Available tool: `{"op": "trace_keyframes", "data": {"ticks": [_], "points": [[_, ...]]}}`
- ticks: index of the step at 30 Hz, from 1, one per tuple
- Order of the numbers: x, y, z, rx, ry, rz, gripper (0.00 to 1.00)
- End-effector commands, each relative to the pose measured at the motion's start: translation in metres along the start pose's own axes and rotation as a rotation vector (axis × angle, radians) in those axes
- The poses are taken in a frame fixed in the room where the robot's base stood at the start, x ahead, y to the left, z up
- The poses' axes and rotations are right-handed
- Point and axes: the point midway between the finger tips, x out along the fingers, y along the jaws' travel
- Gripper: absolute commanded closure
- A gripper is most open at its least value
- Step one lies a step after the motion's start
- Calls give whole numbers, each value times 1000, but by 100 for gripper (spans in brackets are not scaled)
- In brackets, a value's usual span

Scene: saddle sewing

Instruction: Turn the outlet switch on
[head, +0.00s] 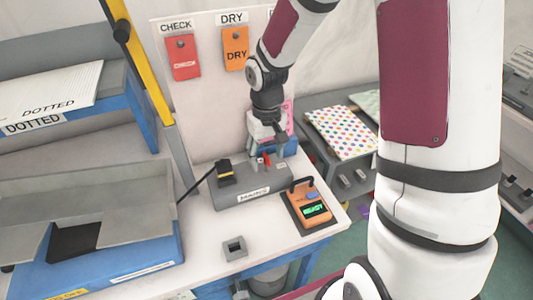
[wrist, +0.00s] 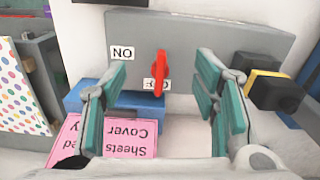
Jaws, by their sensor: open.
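The outlet box (head: 232,193) is a grey block on the white table in the head view, and its grey face (wrist: 200,38) fills the top of the wrist view. A red switch lever (wrist: 160,66) stands on it, its lower end over a partly covered label that seems to read OFF (wrist: 151,85). The ON label (wrist: 122,53), upside down, is to the lever's left. My gripper (wrist: 163,74) is open, with one teal-padded finger on each side of the lever and a gap to both. In the head view my gripper (head: 275,150) is over the box's right part.
A black and yellow plug (wrist: 272,88) sits on the box beside my right finger. A pink card (wrist: 115,137) and blue block (wrist: 140,105) are below my fingers. An orange meter (head: 308,205) reading READY stands right of the box.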

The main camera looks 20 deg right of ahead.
Motion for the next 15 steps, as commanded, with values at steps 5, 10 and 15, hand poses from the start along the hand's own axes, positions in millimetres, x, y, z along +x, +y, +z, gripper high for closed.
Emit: {"op": "trace_keyframes", "data": {"ticks": [5, 10, 15], "points": [[0, 0, 0, 0, 0, 0, 74], [0, 0, 0, 0, 0, 0, 100], [0, 0, 0, 0, 0, 0, 100]]}}
